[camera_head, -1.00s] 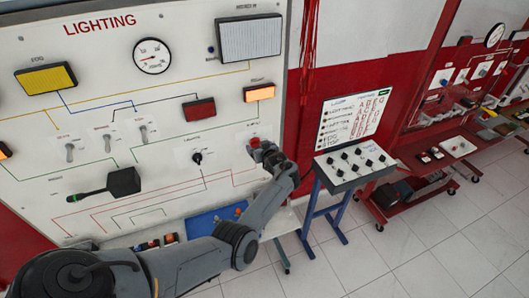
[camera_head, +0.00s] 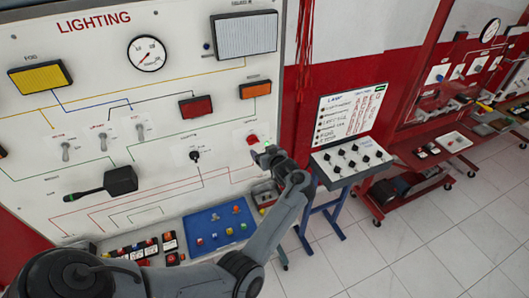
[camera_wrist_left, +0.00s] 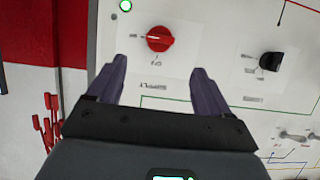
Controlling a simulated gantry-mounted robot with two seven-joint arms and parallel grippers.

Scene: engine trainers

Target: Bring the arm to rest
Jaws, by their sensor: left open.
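My left arm crosses the bottom of the head view, and its gripper (camera_head: 262,150) is in front of the lower right of the white lighting board (camera_head: 60,140). The gripper is open and empty. A red rotary knob (camera_head: 252,139) shows just above it. In the left wrist view the red knob (camera_wrist_left: 160,38) sits beyond and between the two spread fingertips (camera_wrist_left: 160,70), with a visible gap to them. A black knob (camera_wrist_left: 271,62) is to its right. My right gripper is not in view.
A blue panel (camera_head: 218,230) with small coloured parts lies below the board, with several switches (camera_head: 145,248) beside it. A control stand (camera_head: 350,160) on blue legs is right of the gripper. Red carts (camera_head: 420,160) stand farther right. Tiled floor is open at lower right.

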